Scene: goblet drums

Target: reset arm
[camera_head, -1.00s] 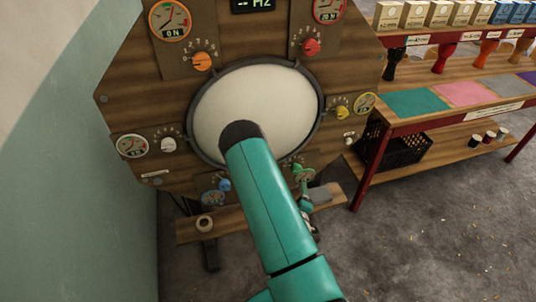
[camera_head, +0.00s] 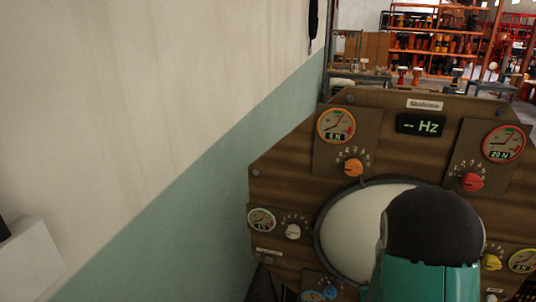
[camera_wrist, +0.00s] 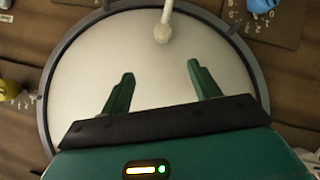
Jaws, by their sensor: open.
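My gripper (camera_wrist: 160,88) is open and empty in the wrist view, its two green fingers apart in front of a round white drumhead (camera_wrist: 85,70). A white rod with a rounded tip (camera_wrist: 163,33) reaches over the drumhead at the top of that view, beyond the fingertips. In the head view the drumhead (camera_head: 350,232) sits in a dark ring on a wooden panel (camera_head: 290,180). My teal arm with its dark rounded joint covers the right part of the drumhead there, and my gripper is hidden. Whether the fingers touch the drumhead cannot be told.
The panel carries an orange knob (camera_head: 354,168), a red knob (camera_head: 473,182), a yellow knob (camera_head: 491,262), several gauges and a Hz display (camera_head: 420,125). A white and green wall (camera_head: 150,120) fills the left. Shelves of drums (camera_head: 435,45) stand far behind.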

